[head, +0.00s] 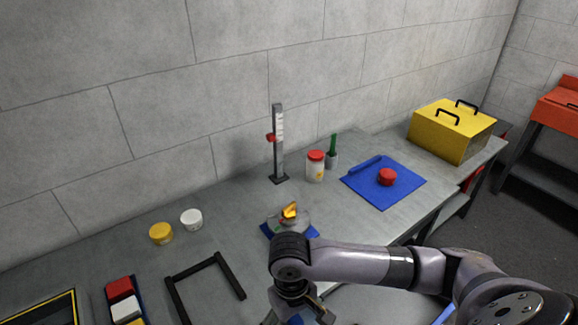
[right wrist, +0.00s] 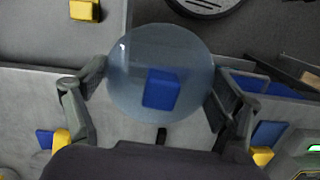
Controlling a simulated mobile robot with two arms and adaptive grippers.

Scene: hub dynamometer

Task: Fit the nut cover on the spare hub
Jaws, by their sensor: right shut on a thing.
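My right gripper (right wrist: 160,84) has its two fingers on opposite sides of a clear, round nut cover (right wrist: 130,72) with a blue block at its middle. The gripper is shut on this cover. In the head view my right gripper (head: 303,308) is at the bottom centre, partly hidden by its own arm. A grey round piece with a yellow part on top (head: 290,222) sits on a small blue mat behind the arm; it may be the spare hub, but I cannot tell. Its lower part is hidden. My left gripper is not in view.
A black open frame (head: 205,284) lies left of my arm. Yellow and white jars (head: 161,233) stand behind it. A height gauge (head: 278,145), a red-lidded jar (head: 315,168), a blue mat (head: 405,189) and a yellow box (head: 450,130) stand further right.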

